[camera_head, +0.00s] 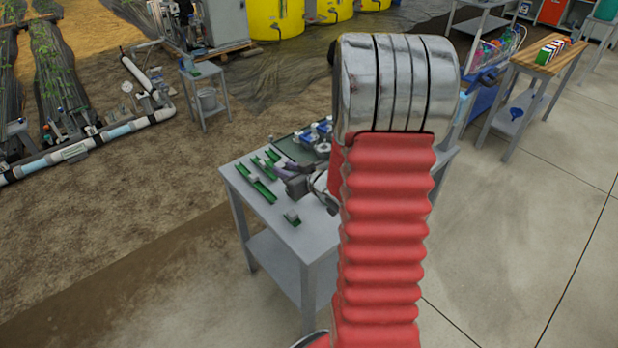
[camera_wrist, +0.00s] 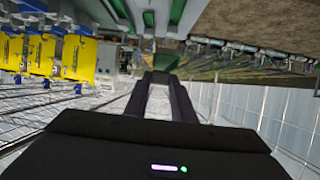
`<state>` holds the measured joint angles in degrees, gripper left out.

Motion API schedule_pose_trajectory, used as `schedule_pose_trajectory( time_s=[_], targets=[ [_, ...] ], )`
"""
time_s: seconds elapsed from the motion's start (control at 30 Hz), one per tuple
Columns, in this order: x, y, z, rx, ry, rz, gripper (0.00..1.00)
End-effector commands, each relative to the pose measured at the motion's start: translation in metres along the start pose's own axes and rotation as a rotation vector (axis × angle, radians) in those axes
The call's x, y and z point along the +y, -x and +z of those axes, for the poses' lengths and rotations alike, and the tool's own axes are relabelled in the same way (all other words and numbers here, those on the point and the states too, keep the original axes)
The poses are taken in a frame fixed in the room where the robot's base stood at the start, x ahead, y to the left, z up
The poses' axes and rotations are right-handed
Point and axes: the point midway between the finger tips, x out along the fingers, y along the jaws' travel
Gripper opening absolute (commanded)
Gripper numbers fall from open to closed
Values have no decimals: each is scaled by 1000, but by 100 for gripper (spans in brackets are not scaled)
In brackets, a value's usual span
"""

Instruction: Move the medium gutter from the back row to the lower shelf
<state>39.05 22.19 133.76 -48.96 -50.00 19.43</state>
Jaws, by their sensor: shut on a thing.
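Green gutters of differing lengths lie on the grey table (camera_head: 232,178), including a long one (camera_head: 261,190) at the left and others (camera_head: 263,168) behind it. My gripper (camera_head: 282,170) is low over the tabletop beside the back gutters. In the wrist view my gripper (camera_wrist: 164,74) is shut on a green gutter (camera_wrist: 153,49) beyond its fingertips. I cannot tell its length, or whether it touches the tabletop. The lower shelf (camera_head: 277,262) is under the tabletop; its visible left part looks bare.
A dark tray (camera_head: 290,148) with blue and white parts stands at the table's back, partly hidden by my arm. A small grey stand (camera_head: 203,88) is at the back left, and a wooden-topped bench (camera_head: 546,60) at the back right. Floor left of the table is clear.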

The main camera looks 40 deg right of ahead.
Motion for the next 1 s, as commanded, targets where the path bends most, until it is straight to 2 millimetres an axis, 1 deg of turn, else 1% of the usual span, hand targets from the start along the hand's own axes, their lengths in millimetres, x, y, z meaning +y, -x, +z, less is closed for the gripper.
schedule_pose_trajectory(
  time_s=[0.03,0.2,0.37,0.5,0.67,0.8,0.9,1.0],
  targets=[
    [-13,-6,-8,1,3,-4,0],
    [-49,-22,-26,1,-1,1,0],
    [-85,-33,-41,1,-2,4,0],
    [-118,-40,-52,2,-2,5,0],
    [-157,-44,-62,1,-2,3,0],
    [-192,-44,-68,1,0,-1,0],
    [-215,-42,-70,0,0,-3,0],
    [-233,-41,-72,0,1,-6,0]
  ],
)
